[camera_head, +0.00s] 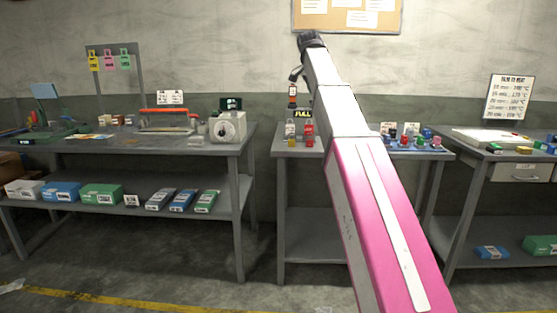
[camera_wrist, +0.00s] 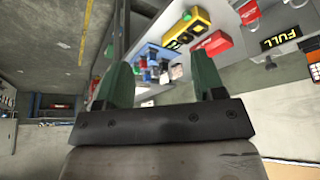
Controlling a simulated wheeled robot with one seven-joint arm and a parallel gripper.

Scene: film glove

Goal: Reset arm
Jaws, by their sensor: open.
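My arm, white and pink, reaches up over the middle grey table (camera_head: 305,157) in the head view. Its gripper end is high in front of the wall, just below the notice board. In the wrist view my gripper (camera_wrist: 165,88) shows two green fingers standing apart, with nothing held between them. Past the fingers lie small coloured items on the table, blurred and partly hidden by the fingers. In the head view the fingertips are too small to make out clearly.
A left bench (camera_head: 150,147) holds a white dial device (camera_head: 228,127) and a red-handled sealer (camera_head: 165,120); boxes fill its lower shelf. A "FULL" sign (camera_head: 303,114) stands on the middle table near small bottles. A right table (camera_head: 470,150) has a drawer. The cork board (camera_head: 346,30) hangs above.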

